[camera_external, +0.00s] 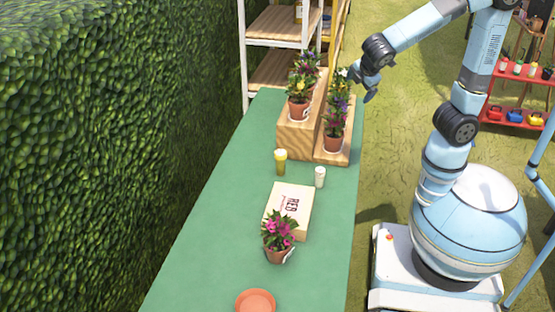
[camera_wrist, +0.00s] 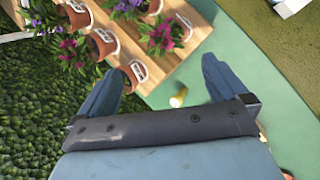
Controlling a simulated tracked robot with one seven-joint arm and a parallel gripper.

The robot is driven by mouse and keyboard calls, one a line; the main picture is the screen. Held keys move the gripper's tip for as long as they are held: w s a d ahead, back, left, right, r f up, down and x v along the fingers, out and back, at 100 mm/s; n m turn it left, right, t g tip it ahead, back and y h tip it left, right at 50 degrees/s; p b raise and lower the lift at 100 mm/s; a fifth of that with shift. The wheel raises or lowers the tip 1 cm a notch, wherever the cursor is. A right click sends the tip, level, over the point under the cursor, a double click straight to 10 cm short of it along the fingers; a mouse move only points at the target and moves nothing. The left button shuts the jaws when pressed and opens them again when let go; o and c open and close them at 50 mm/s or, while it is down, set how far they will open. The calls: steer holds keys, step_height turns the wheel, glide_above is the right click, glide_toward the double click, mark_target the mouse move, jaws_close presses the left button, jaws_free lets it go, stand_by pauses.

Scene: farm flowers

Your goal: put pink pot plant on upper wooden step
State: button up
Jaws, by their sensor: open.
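The pink pot plant (camera_external: 278,240), with magenta flowers in a terracotta pot, stands upright on the green table in the external view, in front of the cardboard box. The upper wooden step (camera_external: 296,140) is the taller block at the back; potted plants stand on it, one with yellow flowers (camera_external: 298,100) at its front. My gripper (camera_external: 369,88) is beside the back right of the steps, far from the pink plant on the table. In the wrist view its fingers (camera_wrist: 160,88) are wide apart with nothing held; a pot (camera_wrist: 133,76) shows beyond the left finger.
The lower wooden step (camera_external: 345,152) on the right also holds potted plants. A beer glass (camera_external: 281,162), a white cup (camera_external: 320,177), a box (camera_external: 290,210) and an orange dish (camera_external: 256,302) are on the table (camera_external: 215,220). A hedge (camera_external: 100,130) lines the left.

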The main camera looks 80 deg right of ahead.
steer(key=w+a+f+n+t+h, duration=0.15)
steer(key=w+a+f+n, duration=0.25)
steer(key=a, duration=0.4)
steer(key=w+a+f+n+t+h, duration=0.1)
steer(key=w+a+f+n+t, duration=0.3)
steer(key=a, duration=0.4)
steer(key=w+a+f+n+t+h, duration=0.2)
steer(key=w+a+f+n, duration=0.3)
steer(key=a, duration=0.3)
steer(key=n+t+y, duration=0.8)
steer(key=n+y, duration=0.1)
steer(key=n, duration=0.4)
glide_toward(276, 246)
steer(key=shift+h, duration=0.25)
steer(key=s+r, duration=0.2)
steer(key=s, duration=0.1)
steer(key=shift+s+a+r, duration=0.2)
steer(key=shift+w+a+f, duration=0.1)
steer(key=w, duration=0.9)
steer(key=w+d, duration=0.1)
steer(key=w, duration=0.3)
steer(key=shift+w, duration=0.2)
steer(key=shift+c, duration=0.2)
